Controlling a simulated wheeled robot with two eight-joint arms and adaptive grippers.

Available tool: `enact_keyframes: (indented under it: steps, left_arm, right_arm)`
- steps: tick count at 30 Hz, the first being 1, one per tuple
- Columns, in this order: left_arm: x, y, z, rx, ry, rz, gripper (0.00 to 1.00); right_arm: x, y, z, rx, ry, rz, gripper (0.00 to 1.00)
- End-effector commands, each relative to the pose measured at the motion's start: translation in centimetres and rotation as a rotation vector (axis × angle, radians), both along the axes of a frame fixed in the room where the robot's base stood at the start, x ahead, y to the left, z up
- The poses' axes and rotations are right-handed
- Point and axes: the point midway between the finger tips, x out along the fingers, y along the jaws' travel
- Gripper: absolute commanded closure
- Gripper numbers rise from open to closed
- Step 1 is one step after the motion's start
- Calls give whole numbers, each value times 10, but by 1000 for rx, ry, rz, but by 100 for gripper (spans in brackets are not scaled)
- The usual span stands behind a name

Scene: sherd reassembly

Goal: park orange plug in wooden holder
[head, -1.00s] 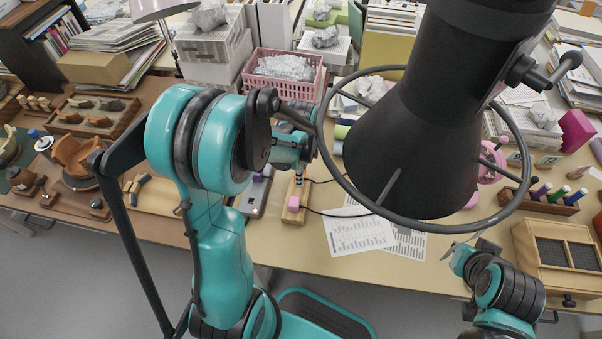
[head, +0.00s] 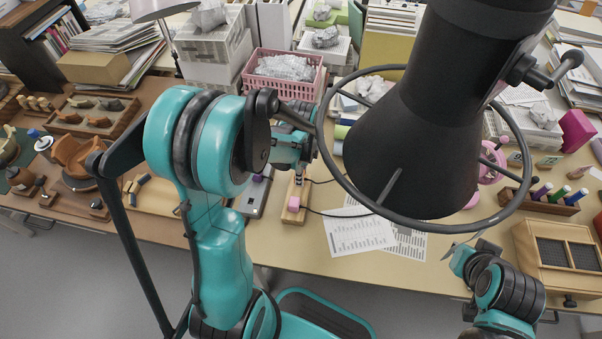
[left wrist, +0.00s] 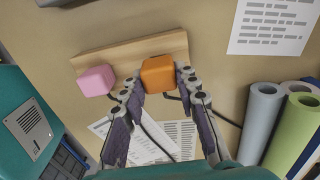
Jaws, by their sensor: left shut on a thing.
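The orange plug (left wrist: 158,73) shows in the left wrist view between the fingertips of my left gripper (left wrist: 160,82), which is shut on it. It overlaps the front edge of the wooden holder (left wrist: 115,56); I cannot tell whether it is seated or just above. A pink plug (left wrist: 97,80) sits at the left part of the holder. In the head view the holder (head: 291,219) and pink plug (head: 294,203) lie below my left gripper (head: 297,178), and the orange plug is hidden. My right arm shows at lower right; its fingers are unclear.
Black cables run from the plugs across the table. Printed sheets (head: 357,234) lie right of the holder, and a grey device (head: 254,192) with a purple part lies left of it. A large black lamp-like body with a ring (head: 415,150) blocks part of the head view.

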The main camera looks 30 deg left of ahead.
Motion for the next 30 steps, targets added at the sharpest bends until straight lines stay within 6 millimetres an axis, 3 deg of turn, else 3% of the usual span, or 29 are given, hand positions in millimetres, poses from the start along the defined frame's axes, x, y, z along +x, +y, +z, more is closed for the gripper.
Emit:
enact_keyframes:
  steps: [30]
  left_arm:
    - [0, 0, -16, 0, 0, 0, 98]
  right_arm:
    - [0, 0, -14, 0, 0, 0, 100]
